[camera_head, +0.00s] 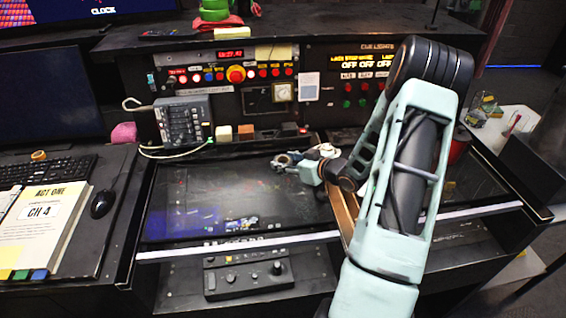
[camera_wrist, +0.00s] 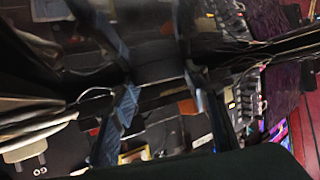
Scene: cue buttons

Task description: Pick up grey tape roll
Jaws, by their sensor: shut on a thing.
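My gripper (camera_head: 291,164) is over the dark desk panel, in the middle of the head view, reaching in from the right. It is shut on a small grey ringed thing, which looks like the grey tape roll (camera_head: 282,160), at its tips. In the wrist view the two fingers (camera_wrist: 165,112) stand apart, with a smooth dark grey surface between them higher up. That surface may be the roll, but its outline is unclear. My arm hides part of the desk on the right. I cannot tell how far the roll is above the panel.
A grey button box (camera_head: 184,122) with a cable stands behind on the left. Keyboard, mouse (camera_head: 103,204) and a script book (camera_head: 45,225) lie at left. A control unit (camera_head: 248,277) sits on the lower shelf. The panel's left part is mostly clear.

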